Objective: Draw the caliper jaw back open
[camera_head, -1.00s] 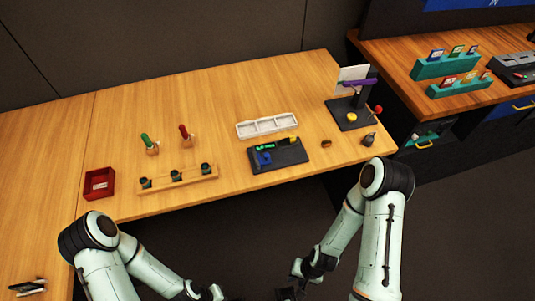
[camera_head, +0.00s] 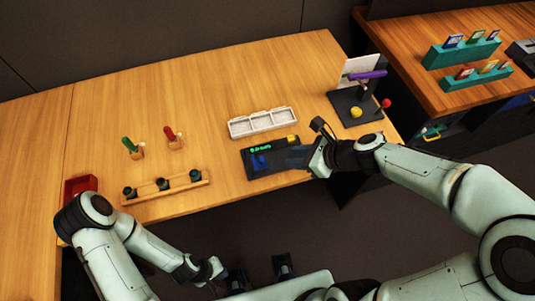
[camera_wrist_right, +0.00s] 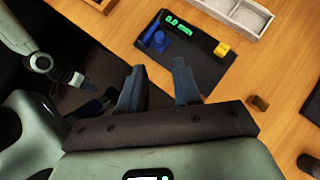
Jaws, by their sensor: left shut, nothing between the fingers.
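The caliper's blue jaw piece (camera_head: 258,161) lies on a dark panel (camera_head: 252,175) near the table's front edge, with a green readout (camera_head: 261,148) beside it. In the right wrist view the blue piece (camera_wrist_right: 155,40) sits below the readout (camera_wrist_right: 178,24), which looks like 0.0 mm. A yellow block (camera_wrist_right: 222,49) is at the panel's right end. My right gripper (camera_head: 297,157) is over the panel's right part; in the wrist view its two fingers (camera_wrist_right: 158,84) are apart, empty, and short of the blue piece. My left gripper (camera_head: 237,281) is low in front of the table, shut and empty.
A white compartment tray (camera_head: 262,123) lies behind the panel. A black stand with a purple bar (camera_head: 367,75) is at the back right. A wooden rack (camera_head: 166,188) with dark cups, a green tool (camera_head: 130,145) and a red tool (camera_head: 170,134) stand left. Bare table lies between.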

